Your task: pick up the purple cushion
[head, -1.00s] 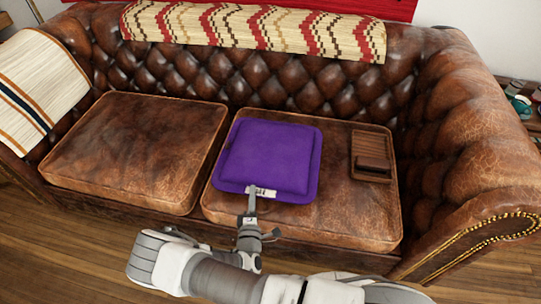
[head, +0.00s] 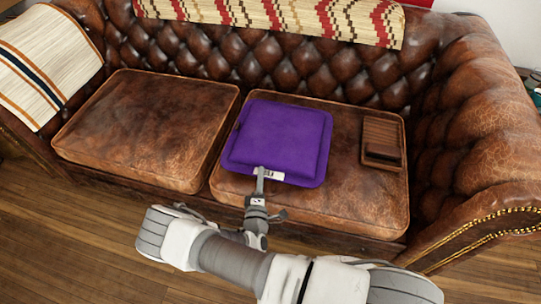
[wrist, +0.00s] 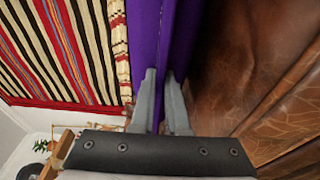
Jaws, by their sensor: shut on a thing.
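The purple cushion (head: 279,138) is square with a piped rim and a white label on its front edge. In the head view it is over the right seat of the brown leather sofa. My gripper (head: 262,176) is at its front edge, beside the label. In the wrist view the cushion (wrist: 178,30) runs between the two fingers of my gripper (wrist: 163,85), which are shut on its edge. I cannot tell from the head view whether the cushion is clear of the seat.
A brown wooden box-like object (head: 382,140) lies on the right seat, to the right of the cushion. The left seat (head: 145,128) is bare. A striped cloth (head: 45,65) covers the left armrest, and a patterned cloth (head: 270,14) hangs over the backrest.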

